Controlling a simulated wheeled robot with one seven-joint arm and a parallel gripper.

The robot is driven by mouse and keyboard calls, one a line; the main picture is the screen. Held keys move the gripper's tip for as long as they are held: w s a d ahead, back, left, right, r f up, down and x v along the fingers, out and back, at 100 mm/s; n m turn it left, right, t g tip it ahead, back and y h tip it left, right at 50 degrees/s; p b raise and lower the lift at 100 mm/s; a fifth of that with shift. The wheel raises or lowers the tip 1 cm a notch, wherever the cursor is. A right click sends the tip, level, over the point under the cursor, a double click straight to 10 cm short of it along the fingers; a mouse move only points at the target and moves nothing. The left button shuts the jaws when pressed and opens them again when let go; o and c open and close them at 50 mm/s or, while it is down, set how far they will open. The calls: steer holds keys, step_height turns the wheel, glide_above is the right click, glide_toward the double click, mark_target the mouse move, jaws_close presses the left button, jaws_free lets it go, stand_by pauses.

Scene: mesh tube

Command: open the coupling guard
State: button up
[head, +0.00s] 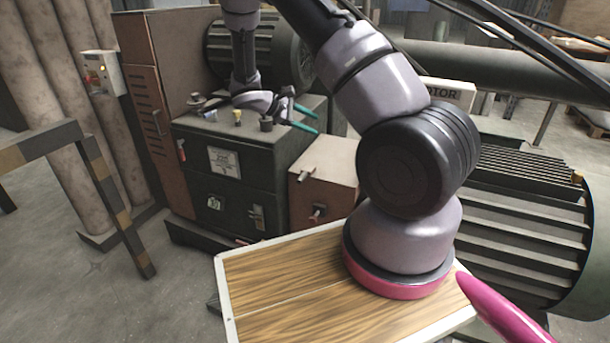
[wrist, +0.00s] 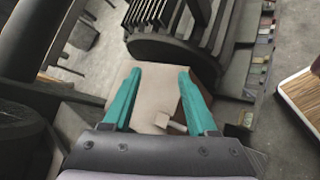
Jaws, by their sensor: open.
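The coupling guard appears to be the tan box (head: 335,165) between the dark green cabinet and the motor. It looks closed, with a small peg-like handle (head: 306,175) near its top left edge and a latch or knob on its front. In the wrist view the tan box (wrist: 155,95) lies beyond my fingers, and the handle (wrist: 172,122) shows between them, nearer the right finger. My gripper (head: 316,122) is open and empty, its teal fingers apart. In the head view it is above and left of the box. Contact with the handle cannot be made out.
A dark green cabinet (head: 225,185) with knobs on top stands left of the box. The finned motor (head: 525,210) is at the right. My arm hides part of it. A wooden board with a white rim (head: 285,280) is in the foreground. A striped rail (head: 110,195) stands at the left.

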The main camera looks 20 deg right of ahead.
steer(key=w+f+n+t+h, duration=0.1)
steer(key=w+f+n+t, duration=0.15)
steer(key=f, duration=0.25)
steer(key=w+a+f+n+t+h, duration=0.1)
steer(key=f+n, duration=0.2)
steer(key=f, duration=0.2)
steer(key=w+f+n+t+h, duration=0.1)
steer(key=w+f+n+t, duration=0.15)
steer(key=f, duration=0.25)
steer(key=n+t+y, duration=0.2)
steer(key=n+t, duration=0.5)
steer(key=n, duration=0.2)
glide_toward(305, 174)
steer(key=shift+w+d+f, duration=0.1)
steer(key=shift+w+f, duration=0.15)
steer(key=shift+w, duration=0.4)
steer(key=shift+w+d+f+n, duration=0.1)
steer(key=shift+d+f+n, duration=0.05)
steer(key=shift+n, duration=0.15)
steer(key=x, duration=1)
steer(key=shift+w+d+f, duration=0.1)
steer(key=shift+d, duration=0.05)
jaws_close()
